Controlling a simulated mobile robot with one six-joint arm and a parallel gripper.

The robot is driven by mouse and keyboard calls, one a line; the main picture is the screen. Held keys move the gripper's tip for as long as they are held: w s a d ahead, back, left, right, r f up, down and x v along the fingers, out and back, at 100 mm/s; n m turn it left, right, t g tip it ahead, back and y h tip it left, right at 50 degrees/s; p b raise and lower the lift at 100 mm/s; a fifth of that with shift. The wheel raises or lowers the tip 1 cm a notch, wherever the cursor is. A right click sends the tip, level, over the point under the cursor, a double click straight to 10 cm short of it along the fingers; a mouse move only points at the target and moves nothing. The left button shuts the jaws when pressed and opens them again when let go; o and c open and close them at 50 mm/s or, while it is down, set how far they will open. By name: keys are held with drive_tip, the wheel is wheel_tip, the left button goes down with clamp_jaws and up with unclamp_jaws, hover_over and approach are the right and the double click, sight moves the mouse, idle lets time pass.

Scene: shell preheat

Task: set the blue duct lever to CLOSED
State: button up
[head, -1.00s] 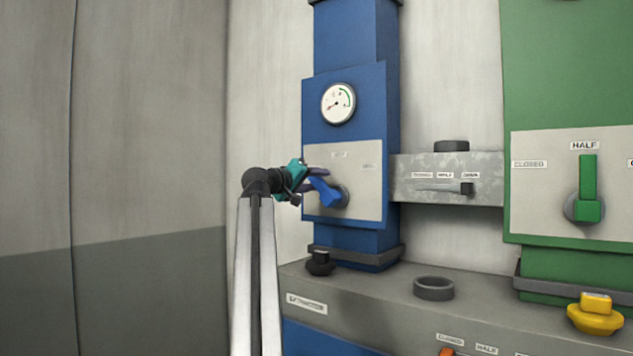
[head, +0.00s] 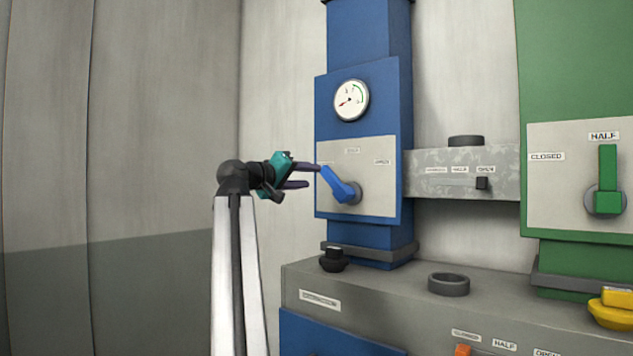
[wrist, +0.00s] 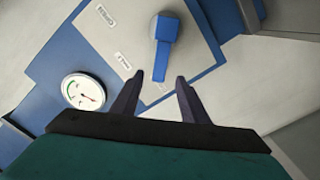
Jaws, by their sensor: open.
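The blue lever (head: 340,186) sits on a pale plate (head: 368,200) on the blue duct. Its handle points up and left from the round hub, toward the plate's left side. HALF is at the plate's top and OPEN at its right; I cannot read a CLOSED label on this plate. My gripper (head: 313,176) is open, just left of the handle's end. In the wrist view the lever (wrist: 163,50) ends between the tips of my open gripper (wrist: 160,75); I cannot tell whether they touch it.
A dial gauge (head: 351,100) is above the plate. A grey slider box (head: 465,168) joins the blue duct to the green duct, whose green lever (head: 607,180) points up at HALF. Below, a grey ledge carries a black knob (head: 334,260), a dark ring (head: 449,284) and a yellow knob (head: 612,308).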

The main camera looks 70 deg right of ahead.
drive_tip(key=shift+v, duration=1.45)
